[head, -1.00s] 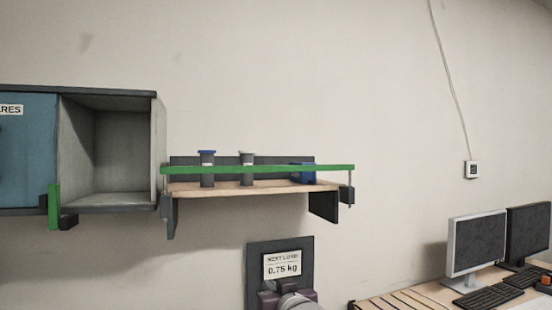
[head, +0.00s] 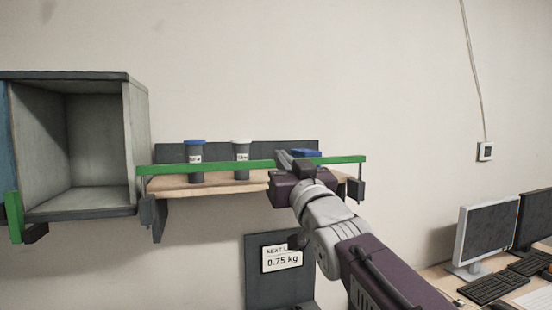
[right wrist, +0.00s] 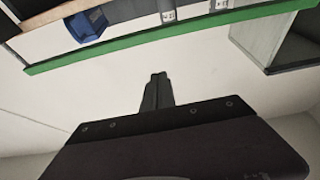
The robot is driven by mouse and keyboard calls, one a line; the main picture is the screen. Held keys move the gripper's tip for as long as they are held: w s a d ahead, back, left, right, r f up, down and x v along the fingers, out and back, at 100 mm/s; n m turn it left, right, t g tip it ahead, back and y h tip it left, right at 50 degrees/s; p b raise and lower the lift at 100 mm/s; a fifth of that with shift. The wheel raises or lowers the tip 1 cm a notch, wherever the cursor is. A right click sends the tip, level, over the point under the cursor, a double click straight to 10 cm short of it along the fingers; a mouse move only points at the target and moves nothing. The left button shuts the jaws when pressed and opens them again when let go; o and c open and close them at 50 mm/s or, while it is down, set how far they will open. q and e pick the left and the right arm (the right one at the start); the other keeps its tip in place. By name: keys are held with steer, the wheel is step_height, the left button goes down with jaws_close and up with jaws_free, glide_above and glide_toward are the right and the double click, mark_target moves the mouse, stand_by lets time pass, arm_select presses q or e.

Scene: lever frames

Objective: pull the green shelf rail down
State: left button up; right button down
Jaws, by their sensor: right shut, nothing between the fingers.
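The green shelf rail (head: 218,166) runs level along the front of a wooden wall shelf (head: 170,184), raised above the shelf board. In the right wrist view the rail (right wrist: 160,36) crosses the upper part of the picture. My right gripper (head: 287,157) is shut and empty in front of the rail's right half and hides a short stretch of it. In the right wrist view its closed fingertips (right wrist: 158,78) point toward the rail, with a gap between them in the picture. Contact cannot be told from the head view. My left gripper is not in view.
Two grey canisters, one blue-lidded (head: 195,162) and one white-lidded (head: 241,160), and a blue object (head: 306,153) sit behind the rail. An open cabinet (head: 95,140) stands left. A sign reading 0.75 kg (head: 282,258) hangs below. Monitors (head: 487,234) stand at the right.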

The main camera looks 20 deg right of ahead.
step_height(320, 180, up, 4)
steer(key=p, duration=0.6)
glide_above(266, 164)
steer(key=s, duration=0.2)
steer(key=f, duration=0.3)
steer(key=f+b, duration=0.1)
steer(key=shift+s+d+f, duration=0.2)
steer(key=shift+d+f, duration=0.05)
steer(key=shift+f, duration=0.1)
steer(key=shift+w+f, duration=0.1)
steer(key=shift+w, duration=0.05)
